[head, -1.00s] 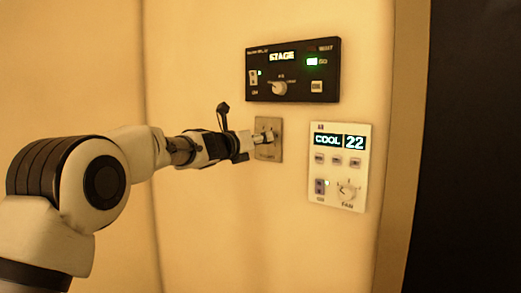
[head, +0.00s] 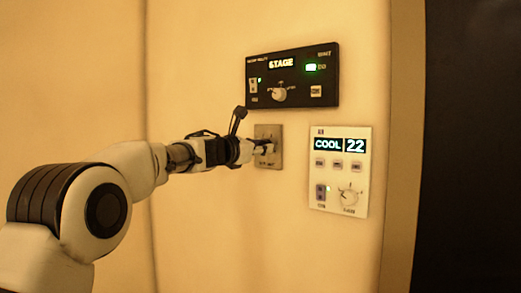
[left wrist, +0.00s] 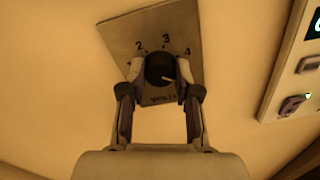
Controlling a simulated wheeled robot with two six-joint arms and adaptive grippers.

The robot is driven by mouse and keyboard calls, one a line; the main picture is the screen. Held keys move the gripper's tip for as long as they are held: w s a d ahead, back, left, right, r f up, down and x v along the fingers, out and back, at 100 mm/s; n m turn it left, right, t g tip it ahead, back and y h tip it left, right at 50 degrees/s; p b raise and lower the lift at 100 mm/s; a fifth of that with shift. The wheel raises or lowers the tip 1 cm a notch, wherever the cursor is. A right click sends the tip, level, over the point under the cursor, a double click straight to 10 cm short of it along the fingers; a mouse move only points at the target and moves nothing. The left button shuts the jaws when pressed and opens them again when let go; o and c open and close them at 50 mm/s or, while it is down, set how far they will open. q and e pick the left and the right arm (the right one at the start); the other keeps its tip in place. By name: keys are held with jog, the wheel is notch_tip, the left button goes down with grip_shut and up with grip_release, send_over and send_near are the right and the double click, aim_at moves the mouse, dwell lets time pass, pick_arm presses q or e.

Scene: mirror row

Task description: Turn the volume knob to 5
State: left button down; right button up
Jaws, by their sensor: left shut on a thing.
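The volume knob (left wrist: 158,66) is dark and round, on a small grey plate (left wrist: 180,28) on the wall. The plate also shows in the head view (head: 274,133). The numbers 2, 3 and 4 show around the knob; other marks are hidden by the fingers. The knob's pale pointer line points right and slightly down in the left wrist view, past the 4, toward the right finger. My left gripper (left wrist: 161,80) is shut on the knob, one finger on each side. In the head view, the gripper (head: 264,148) covers the knob. My right gripper is not in view.
A black panel (head: 328,81) reading "STAGE" is above the plate. A white panel (head: 334,203) reading "COOL 22" is to the lower right, with buttons and a fan knob (head: 350,196). A dark opening (head: 470,150) lies at the far right.

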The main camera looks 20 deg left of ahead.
pick_arm(q)
jog(key=shift+f, duration=0.2)
jog(key=c, duration=0.8)
grip_release()
jog(key=shift+r, duration=0.1)
jog(key=v, duration=1.2)
